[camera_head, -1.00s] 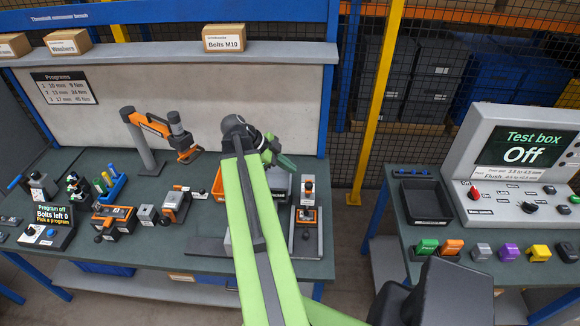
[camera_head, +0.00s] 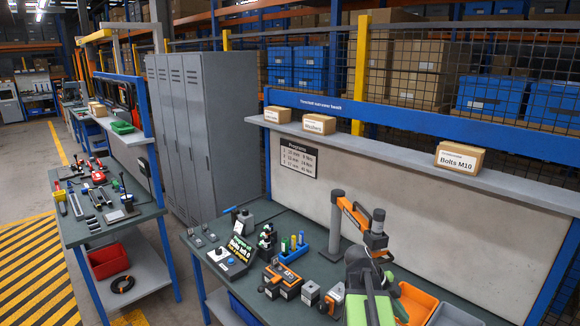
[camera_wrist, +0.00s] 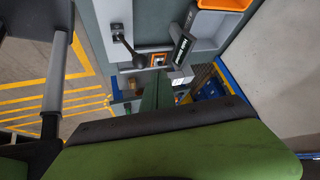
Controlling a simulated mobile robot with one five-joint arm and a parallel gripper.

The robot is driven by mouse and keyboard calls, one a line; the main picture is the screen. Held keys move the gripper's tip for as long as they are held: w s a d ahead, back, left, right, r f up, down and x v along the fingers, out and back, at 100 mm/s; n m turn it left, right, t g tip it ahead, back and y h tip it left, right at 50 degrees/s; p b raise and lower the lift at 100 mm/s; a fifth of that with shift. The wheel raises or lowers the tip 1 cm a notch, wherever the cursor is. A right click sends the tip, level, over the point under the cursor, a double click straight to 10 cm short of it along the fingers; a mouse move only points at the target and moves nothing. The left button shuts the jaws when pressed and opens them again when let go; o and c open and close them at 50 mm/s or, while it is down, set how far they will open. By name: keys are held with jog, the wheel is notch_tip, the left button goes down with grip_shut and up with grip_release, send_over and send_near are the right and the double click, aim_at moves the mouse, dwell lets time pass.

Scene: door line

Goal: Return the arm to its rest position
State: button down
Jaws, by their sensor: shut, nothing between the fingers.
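My arm shows at the lower right of the head view, with a black joint and a light green link in front of the bench. My gripper (camera_wrist: 156,82) shows in the wrist view as a narrow dark green shape beyond the black and green housing. Its fingers look shut, with nothing held. In the head view the gripper is mostly hidden behind the arm's joint. The orange and grey bench arm (camera_head: 358,222) stands just behind my arm; I cannot tell the gap between them.
The bench carries a program display (camera_head: 238,250), a blue rack (camera_head: 291,252) and an orange bin (camera_head: 415,303). Grey lockers (camera_head: 205,125) and a tool table (camera_head: 105,222) stand left. Striped floor (camera_head: 35,265) lies clear at far left.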

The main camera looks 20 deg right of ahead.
jog(key=w+a+f+n+t+y+b, duration=0.1)
jog(key=w+a+f+n, duration=0.3)
jog(key=a+n, duration=0.5)
jog(key=w+a+f+n+t+y+b, duration=0.2)
jog(key=a+n, duration=0.7)
jog(key=a, duration=0.8)
jog(key=w+a+f+n+t+y+b, duration=0.1)
jog(key=w+a+f+n+y+b, duration=0.2)
jog(key=a+f+n, duration=0.5)
jog(key=w+a+n+b, duration=0.1)
jog(key=w+a+n, duration=0.1)
jog(key=a, duration=0.3)
jog(key=shift+w+f, duration=0.2)
jog(key=shift+w, duration=0.2)
